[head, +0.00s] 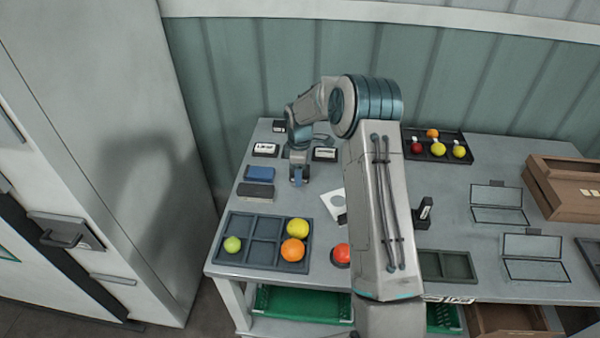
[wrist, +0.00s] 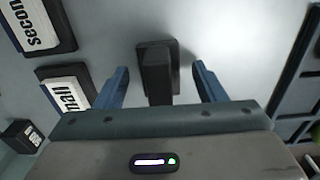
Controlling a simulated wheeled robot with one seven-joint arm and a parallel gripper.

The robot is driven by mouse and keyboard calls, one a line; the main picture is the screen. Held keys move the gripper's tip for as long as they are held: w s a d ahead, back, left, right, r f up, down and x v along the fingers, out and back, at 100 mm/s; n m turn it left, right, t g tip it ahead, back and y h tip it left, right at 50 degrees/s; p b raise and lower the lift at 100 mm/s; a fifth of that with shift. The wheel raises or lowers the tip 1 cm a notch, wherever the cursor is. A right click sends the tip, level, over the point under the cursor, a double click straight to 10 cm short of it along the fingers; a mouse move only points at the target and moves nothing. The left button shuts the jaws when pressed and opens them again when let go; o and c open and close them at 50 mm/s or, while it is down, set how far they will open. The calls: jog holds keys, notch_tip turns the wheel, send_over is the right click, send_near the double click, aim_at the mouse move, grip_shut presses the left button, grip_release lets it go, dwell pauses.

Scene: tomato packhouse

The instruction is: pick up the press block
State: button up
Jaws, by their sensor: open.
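The press block (wrist: 157,72) appears to be the dark block with a flat base and a raised grip in the wrist view. It stands on the grey table between the two blue fingers of my gripper (wrist: 161,84). The fingers are open, with a gap on each side of the block. In the head view my gripper (head: 298,180) points down over the back left of the table, and I cannot make out the block there.
Label blocks (wrist: 38,24) stand close by. A blue block (head: 259,173) and a dark block (head: 256,191) lie left of my gripper. A compartment tray (head: 233,258) with fruit is in front. A white card (head: 329,197) lies to the right.

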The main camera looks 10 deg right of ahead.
jog(key=c, duration=1.1)
jog(key=shift+r, duration=0.15)
jog(key=r, duration=0.2)
jog(key=r+b, duration=0.1)
jog(key=r, duration=0.1)
jog(key=shift+d+r, duration=0.1)
jog(key=shift+d, duration=0.15)
jog(key=s+d+r+b, duration=0.1)
jog(key=s+d+r, duration=0.4)
jog(key=d, duration=0.5)
jog(key=shift+s+r, duration=0.15)
jog(key=shift+r, duration=0.65)
